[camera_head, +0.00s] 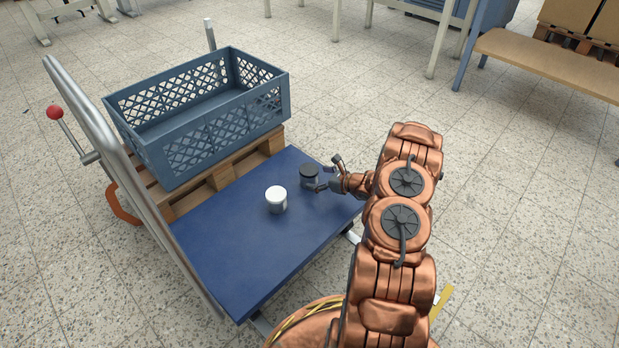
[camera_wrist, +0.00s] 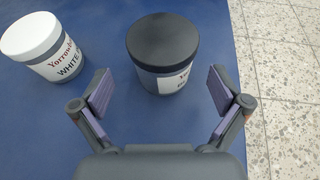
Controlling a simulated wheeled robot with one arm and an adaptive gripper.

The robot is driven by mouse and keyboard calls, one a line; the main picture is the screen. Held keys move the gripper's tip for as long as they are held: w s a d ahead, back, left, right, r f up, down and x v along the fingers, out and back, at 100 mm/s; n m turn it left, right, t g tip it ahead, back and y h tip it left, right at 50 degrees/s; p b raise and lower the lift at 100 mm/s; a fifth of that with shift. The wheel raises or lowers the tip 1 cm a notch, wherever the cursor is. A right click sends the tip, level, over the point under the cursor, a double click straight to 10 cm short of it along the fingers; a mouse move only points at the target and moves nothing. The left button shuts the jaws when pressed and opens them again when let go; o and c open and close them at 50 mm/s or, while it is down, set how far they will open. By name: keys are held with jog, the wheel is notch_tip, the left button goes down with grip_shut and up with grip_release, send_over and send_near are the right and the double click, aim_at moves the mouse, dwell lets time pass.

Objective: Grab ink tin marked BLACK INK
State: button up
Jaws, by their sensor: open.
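A tin with a black lid (camera_head: 309,172) stands upright on the blue cart deck (camera_head: 235,250), near its right edge. In the wrist view the black-lidded tin (camera_wrist: 162,45) is centred ahead, and its label is mostly turned away, so the full marking cannot be read. My gripper (camera_head: 328,176) is open, and in the wrist view its two fingers (camera_wrist: 162,92) point at the tin from either side, with the tin just beyond or between the tips. A white-lidded tin (camera_head: 276,199) stands beside it; its label reads WHITE in the wrist view (camera_wrist: 42,45).
A blue lattice crate (camera_head: 215,141) sits on a wooden pallet (camera_head: 215,180) at the back of the cart. The cart's metal handle (camera_head: 120,160) rises at the left. A wooden bench (camera_head: 550,62) stands at the upper right. The deck's front is clear.

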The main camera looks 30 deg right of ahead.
jog(key=shift+b+x, duration=0.8)
jog(key=shift+x, duration=1.35)
jog(key=shift+w+d, duration=0.1)
jog(key=shift+d, duration=0.05)
jog(key=shift+c, duration=0.2)
jog(key=c, duration=1.5)
jog(key=shift+r, duration=0.15)
